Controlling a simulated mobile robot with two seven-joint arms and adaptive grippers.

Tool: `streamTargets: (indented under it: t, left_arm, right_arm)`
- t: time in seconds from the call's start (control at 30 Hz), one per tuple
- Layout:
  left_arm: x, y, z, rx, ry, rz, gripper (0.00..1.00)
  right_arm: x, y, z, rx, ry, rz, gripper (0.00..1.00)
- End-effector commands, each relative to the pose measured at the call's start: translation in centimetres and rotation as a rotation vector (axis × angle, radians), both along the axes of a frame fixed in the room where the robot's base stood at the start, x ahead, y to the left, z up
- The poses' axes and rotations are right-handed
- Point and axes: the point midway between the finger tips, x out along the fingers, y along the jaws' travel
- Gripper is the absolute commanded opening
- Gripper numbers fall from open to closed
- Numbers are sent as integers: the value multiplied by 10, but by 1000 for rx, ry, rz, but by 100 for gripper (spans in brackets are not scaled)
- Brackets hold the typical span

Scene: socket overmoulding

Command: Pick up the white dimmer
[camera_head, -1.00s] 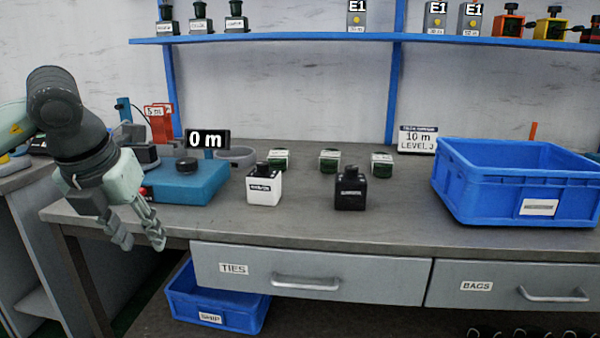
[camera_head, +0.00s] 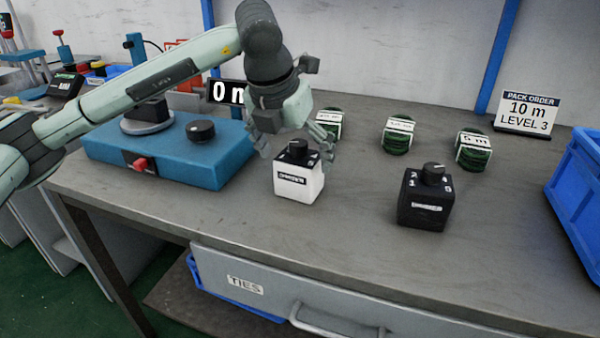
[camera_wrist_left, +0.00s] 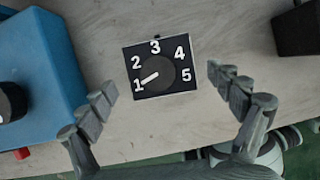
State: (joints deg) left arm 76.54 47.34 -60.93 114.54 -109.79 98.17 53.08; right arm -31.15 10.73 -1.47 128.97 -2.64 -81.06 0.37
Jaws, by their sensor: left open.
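The white dimmer (camera_head: 299,184) stands upright on the grey bench, with a label on its front and a black knob on its black top. In the left wrist view the dimmer's top (camera_wrist_left: 158,68) shows numbers 1 to 5 around the knob, whose pointer is towards 1. My left gripper (camera_head: 298,158) is above and around the dimmer's top in the head view. In the left wrist view its fingers (camera_wrist_left: 165,95) are spread wide, one on each side of the dimmer, with gaps visible. The right gripper is not in view.
A black dimmer (camera_head: 425,200) stands to the right. Several green coils, one here (camera_head: 398,136), lie behind. A blue machine (camera_head: 160,152) is close on the left. A blue crate (camera_head: 580,190) is at the right edge. A pack order sign (camera_head: 527,112) reads 10 m, level 3.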

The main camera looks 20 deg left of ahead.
Motion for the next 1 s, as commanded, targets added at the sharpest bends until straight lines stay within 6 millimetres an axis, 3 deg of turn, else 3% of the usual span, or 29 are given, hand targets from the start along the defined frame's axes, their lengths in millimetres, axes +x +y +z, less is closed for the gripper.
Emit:
streamTargets:
  t: [0.23, 0.57, 1.0]
  left_arm:
    - [14, -4, -33, 0, 3, 1, 91]
    - [16, -4, -40, -1, 2, 0, 90]
    - [16, -4, -39, -1, 1, 0, 36]
  right_arm:
    - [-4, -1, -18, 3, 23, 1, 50]
    - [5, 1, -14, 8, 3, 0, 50]
    - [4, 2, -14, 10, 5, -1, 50]
